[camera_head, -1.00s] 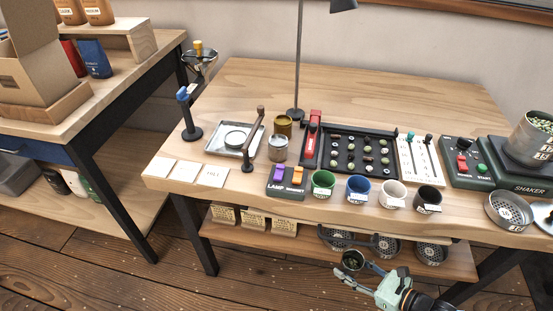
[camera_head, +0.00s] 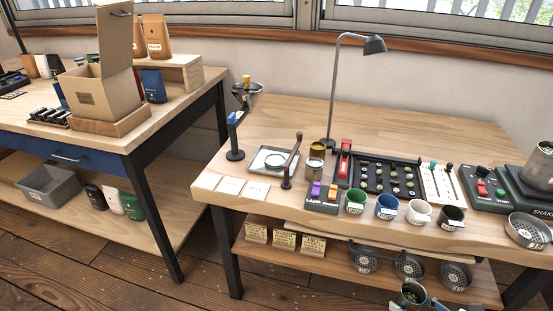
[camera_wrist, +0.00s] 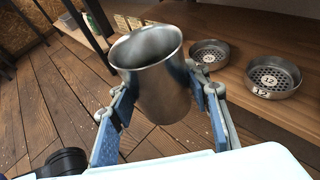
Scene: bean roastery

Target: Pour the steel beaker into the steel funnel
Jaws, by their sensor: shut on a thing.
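In the wrist view the beaker (camera_wrist: 150,78) stands about upright, slightly tilted, between the two blue-padded fingers of my gripper (camera_wrist: 162,112). My gripper is shut on it; in the head view my gripper (camera_head: 418,303) is mostly cut off. The steel funnel (camera_head: 245,88) appears to be the metal cone held on a dark stand at the table's back left, far from the beaker. A yellow-topped thing shows above the funnel.
The right table (camera_head: 290,115) carries a lamp (camera_head: 331,95), a square tray (camera_head: 270,160), a bean grid (camera_head: 385,175), coloured cups (camera_head: 355,201) and control boxes. Its lower shelf (camera_head: 300,262) holds round sieves. A left table (camera_head: 150,110) stands beside it, with floor between them.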

